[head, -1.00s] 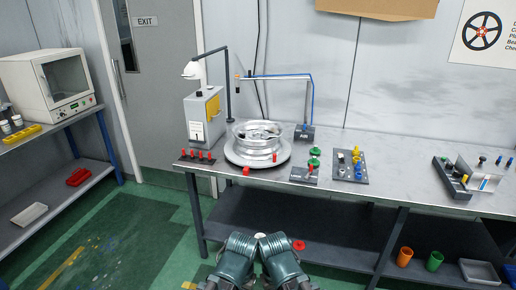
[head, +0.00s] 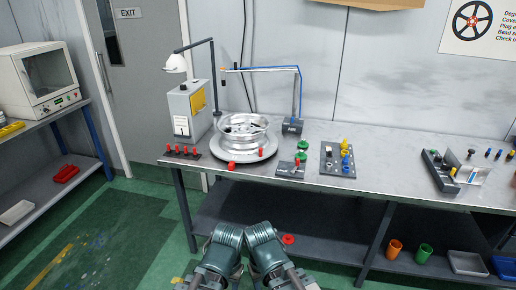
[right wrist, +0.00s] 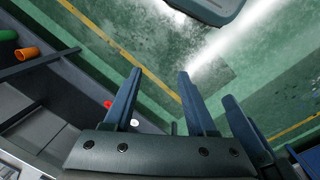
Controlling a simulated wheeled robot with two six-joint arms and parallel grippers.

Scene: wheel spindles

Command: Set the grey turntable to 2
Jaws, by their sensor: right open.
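The grey turntable (head: 268,154) is a round disc on the bench in the head view, with a silver wheel rim (head: 232,136) lying on it. A red block (head: 231,165) is at its front edge, and a small red peg (head: 260,152) stands before the rim. No number on it is legible. My right gripper (right wrist: 160,72) is open and empty in the right wrist view, over the green floor. A further dark finger (right wrist: 235,108) beside it may be my left gripper's. In the head view my arms are low in front of the bench, with the fingertips indistinct.
A grey box with a lamp (head: 176,64) stands behind left of the turntable, and an overhanging blue-hosed arm (head: 262,69) behind it. Red pegs (head: 184,152), a green-topped fixture (head: 290,168) and a peg board (head: 337,160) are close by. The bench front is clear between them.

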